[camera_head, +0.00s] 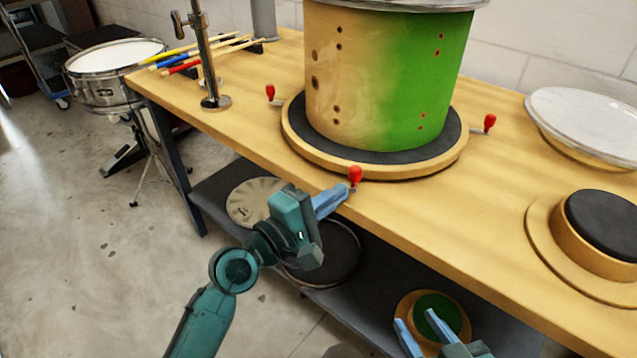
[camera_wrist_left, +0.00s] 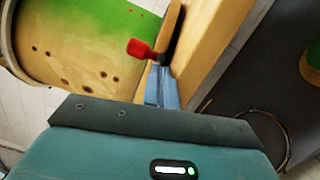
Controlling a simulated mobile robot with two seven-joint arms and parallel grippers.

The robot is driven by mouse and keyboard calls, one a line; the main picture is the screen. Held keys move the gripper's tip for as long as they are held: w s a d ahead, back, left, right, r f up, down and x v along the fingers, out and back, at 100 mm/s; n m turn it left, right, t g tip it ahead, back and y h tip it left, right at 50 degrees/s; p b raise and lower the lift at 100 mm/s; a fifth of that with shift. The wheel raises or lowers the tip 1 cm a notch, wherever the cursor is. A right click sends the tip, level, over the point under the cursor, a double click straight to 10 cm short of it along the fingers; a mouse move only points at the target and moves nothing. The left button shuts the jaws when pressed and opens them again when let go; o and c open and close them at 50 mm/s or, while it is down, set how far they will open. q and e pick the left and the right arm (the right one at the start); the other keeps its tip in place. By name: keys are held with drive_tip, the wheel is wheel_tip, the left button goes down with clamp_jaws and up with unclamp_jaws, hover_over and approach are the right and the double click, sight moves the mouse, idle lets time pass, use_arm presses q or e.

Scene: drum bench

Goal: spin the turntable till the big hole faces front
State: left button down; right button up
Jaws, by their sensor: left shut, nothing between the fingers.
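The turntable (camera_head: 296,143) is a round wooden disc with a dark top and red-knobbed handles around its rim. A drum shell (camera_head: 355,75), bare wood on the left and green on the right, stands on it. The shell's larger hole (camera_head: 315,83) is on its left side, with smaller holes nearby. My left gripper (camera_head: 341,194) is shut and empty, its tips beside the front red knob (camera_head: 355,175). The left wrist view also shows the fingertips (camera_wrist_left: 162,85) close to the knob (camera_wrist_left: 140,48); contact is unclear. My right gripper (camera_head: 421,327) is open, low at the bottom.
A metal stand (camera_head: 205,60) and several drumsticks (camera_head: 200,56) are on the bench's left. A white drumhead (camera_head: 590,115) and a round wooden block with a black pad (camera_head: 605,225) occupy the right. A snare drum (camera_head: 113,65) stands left of the bench. A shelf lies below.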

use_arm(q)
drive_tip(key=shift+s+d+p, duration=0.15)
drive_tip(key=shift+d+p, duration=0.1)
drive_tip(key=shift+d, duration=0.3)
drive_tip(key=shift+s+d+p, duration=0.15)
drive_tip(key=shift+d+p, duration=0.05)
drive_tip(key=shift+d, duration=0.35)
drive_tip(key=shift+s, duration=0.15)
